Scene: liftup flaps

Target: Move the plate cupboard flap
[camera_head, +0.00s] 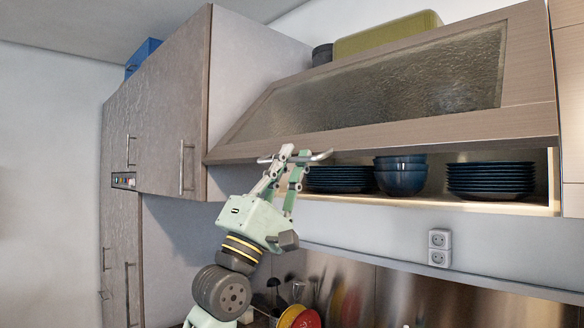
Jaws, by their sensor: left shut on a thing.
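The plate cupboard flap (440,128) is a wooden frame with a textured glass panel (390,85). It is tilted outward and partly raised, with the lower front of the cupboard uncovered. My left gripper (290,157) is shut on the flap's metal handle (318,156) at the lower edge. Stacks of dark blue plates (490,180) and dark blue bowls (401,176) stand on the lit cupboard shelf (450,203) under the flap. The left plate stack (340,180) is partly hidden by my gripper. My right gripper is not in view.
A tall cabinet (170,110) with handles stands at the left, next to the flap. A green box (388,33) and a dark round object (322,54) sit on top of the cupboard. A wall socket (439,248) and utensils (300,312) are below.

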